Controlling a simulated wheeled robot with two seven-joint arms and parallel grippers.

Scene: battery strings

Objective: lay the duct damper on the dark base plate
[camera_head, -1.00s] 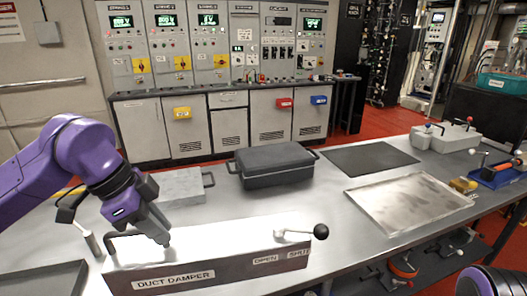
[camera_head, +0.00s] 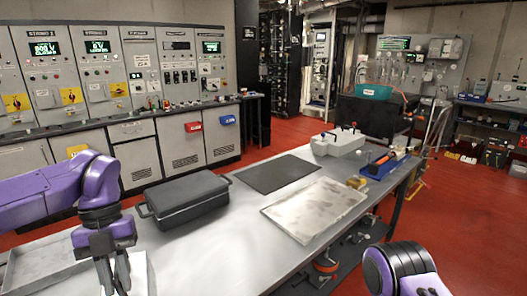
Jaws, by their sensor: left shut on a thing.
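The dark base plate (camera_head: 277,174) lies flat and bare on the metal table, right of a dark lidded case. My left gripper (camera_head: 115,284) points down at the bottom left, shut on the duct damper. Only a pale piece of the duct damper (camera_head: 140,274) shows beside the fingers; the rest is cut off by the frame's bottom edge or hidden by the gripper. The damper is left of and nearer than the base plate, apart from it. A purple part of my right arm shows at the bottom right, but its gripper is out of view.
The dark lidded case (camera_head: 186,203) stands between the left gripper and the base plate. A pale metal tray (camera_head: 313,210) lies right of the plate. A grey box with levers (camera_head: 338,143) and a blue tool tray (camera_head: 384,165) are at the far end. A grey tray (camera_head: 42,264) is at left.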

